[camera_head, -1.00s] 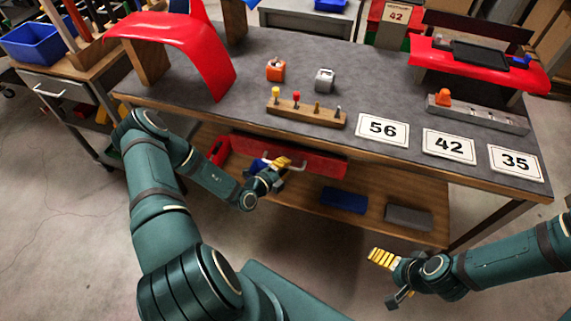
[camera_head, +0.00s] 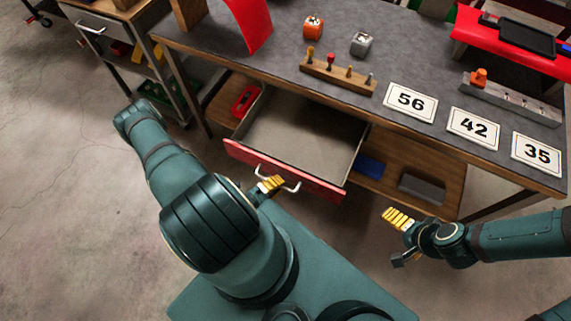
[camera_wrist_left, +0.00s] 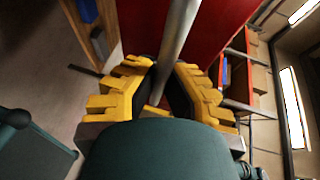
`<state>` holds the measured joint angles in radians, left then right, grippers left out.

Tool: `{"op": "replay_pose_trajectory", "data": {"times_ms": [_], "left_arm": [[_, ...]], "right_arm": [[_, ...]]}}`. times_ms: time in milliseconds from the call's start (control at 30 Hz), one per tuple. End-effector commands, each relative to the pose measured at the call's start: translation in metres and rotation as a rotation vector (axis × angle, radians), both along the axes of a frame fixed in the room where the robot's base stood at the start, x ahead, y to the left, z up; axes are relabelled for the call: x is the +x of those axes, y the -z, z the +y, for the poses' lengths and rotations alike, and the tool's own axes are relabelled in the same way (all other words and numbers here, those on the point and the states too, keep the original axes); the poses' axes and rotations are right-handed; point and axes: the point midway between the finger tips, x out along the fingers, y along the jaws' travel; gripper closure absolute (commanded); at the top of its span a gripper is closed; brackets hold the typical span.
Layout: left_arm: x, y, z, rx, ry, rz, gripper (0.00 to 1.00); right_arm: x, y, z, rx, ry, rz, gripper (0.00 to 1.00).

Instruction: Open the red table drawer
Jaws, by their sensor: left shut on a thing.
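The red table drawer (camera_head: 322,185) is pulled well out from under the grey-topped table, and its empty grey inside shows. Its silver handle (camera_head: 291,187) is on the red front. My left gripper (camera_head: 271,184) is at the left part of the handle. In the left wrist view the yellow-padded fingers (camera_wrist_left: 157,90) are shut around the handle bar (camera_wrist_left: 178,40), with the red front behind. My right gripper (camera_head: 397,218) is apart from the drawer, to its right in the head view; its finger gap is hard to make out.
The table top (camera_head: 290,65) bears a wooden peg block (camera_head: 338,76), number cards and small blocks. Its lower shelf (camera_head: 440,202) holds blue and grey bins. A wooden cart (camera_head: 125,25) stands at the left.

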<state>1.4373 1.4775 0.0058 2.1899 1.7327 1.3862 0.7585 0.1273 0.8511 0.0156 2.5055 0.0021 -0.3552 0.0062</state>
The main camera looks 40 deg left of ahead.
Motion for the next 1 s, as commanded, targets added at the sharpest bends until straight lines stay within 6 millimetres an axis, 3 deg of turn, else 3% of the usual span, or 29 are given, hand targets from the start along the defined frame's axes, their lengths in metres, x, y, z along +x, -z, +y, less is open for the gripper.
{"op": "replay_pose_trajectory", "data": {"times_ms": [200, 533, 633, 1000], "left_arm": [[-0.014, 0.000, -0.004, -0.001, 0.002, 0.000, 1.00], [-0.015, 0.000, -0.005, -0.002, 0.003, 0.000, 1.00], [-0.015, 0.000, -0.004, 0.000, 0.002, 0.000, 0.62], [-0.017, 0.000, -0.003, 0.001, 0.000, 0.001, 0.59]], "right_arm": [[0.000, 0.000, 0.000, 0.000, 0.000, -0.001, 0.00], [0.000, 0.000, 0.000, 0.000, 0.000, -0.001, 0.00], [0.000, 0.000, 0.000, 0.000, 0.000, -0.001, 0.00], [0.000, -0.001, 0.000, 0.000, 0.000, -0.001, 0.00]]}}
